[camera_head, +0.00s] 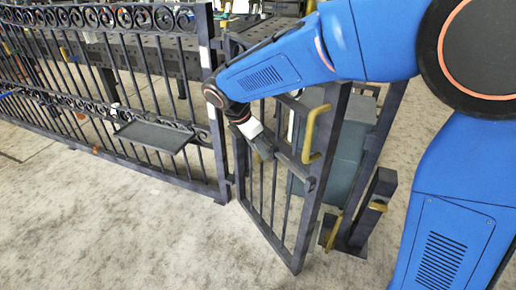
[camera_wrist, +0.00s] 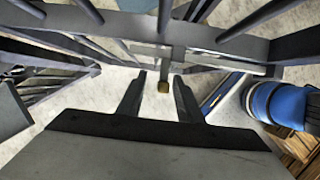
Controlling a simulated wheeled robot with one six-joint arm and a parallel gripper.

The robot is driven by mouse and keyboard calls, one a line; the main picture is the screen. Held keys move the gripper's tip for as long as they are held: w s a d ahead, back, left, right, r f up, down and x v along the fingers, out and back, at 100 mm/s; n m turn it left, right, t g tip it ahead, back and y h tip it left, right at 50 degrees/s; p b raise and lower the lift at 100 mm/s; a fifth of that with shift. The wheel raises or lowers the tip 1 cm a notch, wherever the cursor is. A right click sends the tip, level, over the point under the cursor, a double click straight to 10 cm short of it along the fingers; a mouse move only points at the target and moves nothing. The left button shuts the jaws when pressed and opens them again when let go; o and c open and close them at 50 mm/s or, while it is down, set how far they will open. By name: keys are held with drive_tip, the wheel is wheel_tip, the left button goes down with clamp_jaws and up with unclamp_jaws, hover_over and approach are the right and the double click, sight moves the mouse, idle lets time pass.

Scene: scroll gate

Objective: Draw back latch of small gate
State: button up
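The small gate (camera_head: 321,165) is a dark metal barred frame with a yellow pull handle (camera_head: 311,130) on its free upright. In the head view, a gap shows between that upright and the dark post (camera_head: 384,183) to its right. My gripper (camera_head: 268,152) is at the gate's bars, left of the handle. In the wrist view, the gripper (camera_wrist: 160,76) is open, its two dark fingers apart. A small brass-coloured knob (camera_wrist: 163,87), perhaps part of the latch, shows between them below a dark stem, with space on both sides. The latch's bolt position cannot be told.
A long scrolled fence (camera_head: 150,95) runs left, with a dark shelf (camera_head: 153,136) on it. A teal-grey box (camera_head: 347,140) stands behind the small gate. Yellow fittings (camera_head: 377,206) are on the right post. The pale floor (camera_head: 130,235) in front is clear.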

drive_tip(key=v, duration=1.7)
drive_tip(key=shift+r, duration=0.2)
drive_tip(key=shift+a, duration=0.15)
